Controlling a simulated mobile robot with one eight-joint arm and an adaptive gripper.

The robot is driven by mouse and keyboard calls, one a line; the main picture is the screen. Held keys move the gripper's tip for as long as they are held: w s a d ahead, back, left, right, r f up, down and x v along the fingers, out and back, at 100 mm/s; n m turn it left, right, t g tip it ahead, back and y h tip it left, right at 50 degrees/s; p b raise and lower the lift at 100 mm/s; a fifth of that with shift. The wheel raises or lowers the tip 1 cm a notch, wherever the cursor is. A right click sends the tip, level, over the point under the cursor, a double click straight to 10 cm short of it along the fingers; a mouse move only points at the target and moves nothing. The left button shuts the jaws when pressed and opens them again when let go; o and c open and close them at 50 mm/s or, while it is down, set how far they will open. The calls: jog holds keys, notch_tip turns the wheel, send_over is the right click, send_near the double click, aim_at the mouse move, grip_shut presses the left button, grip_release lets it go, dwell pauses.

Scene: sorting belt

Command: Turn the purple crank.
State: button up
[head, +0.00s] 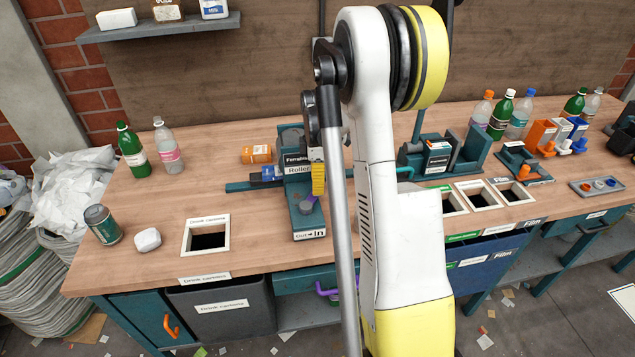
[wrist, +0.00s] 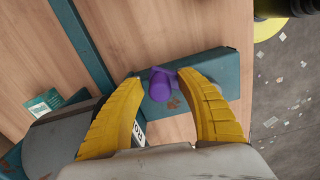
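The purple crank (wrist: 161,84) sits on the teal base (wrist: 213,62) of the roller device in the wrist view. In the head view the crank (head: 307,203) is a small purple piece below my yellow fingers, on the base with the "Out/In" label (head: 309,234). My gripper (wrist: 159,77) is open, with one yellow finger on each side of the crank's knob in the picture. A gap shows at the left finger; the right fingertip overlaps the crank's edge. I cannot tell whether it touches. My gripper also shows in the head view (head: 318,180), partly behind my arm.
Left of the device lies an orange can (head: 256,154). A square bin opening (head: 206,235), a white lump (head: 147,239) and a green can (head: 102,224) are further left. A teal stand (head: 440,155) and several bottles stand right. A purple handle (head: 325,289) shows below the bench edge.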

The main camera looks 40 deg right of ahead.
jog(key=shift+r, duration=0.1)
notch_tip(320, 180, up, 12)
jog(key=shift+f, duration=0.1)
dwell(0.5)
jog(key=shift+a, duration=0.1)
dwell(0.3)
jog(key=s+a+r+m+t+h, duration=0.1)
jog(key=s+a+r+m, duration=0.15)
jog(key=a, duration=0.55)
jog(key=s+a+r+m+t, duration=0.2)
jog(key=a+r, duration=0.2)
jog(key=a, duration=0.3)
jog(key=s+a+f+m+t+y, duration=0.1)
jog(key=s+a+m+t, duration=0.3)
jog(key=s+a, duration=0.8)
jog(key=a+f+m, duration=0.1)
jog(key=a, duration=0.2)
jog(key=shift+f+m, duration=0.2)
jog(key=shift+m, duration=0.15)
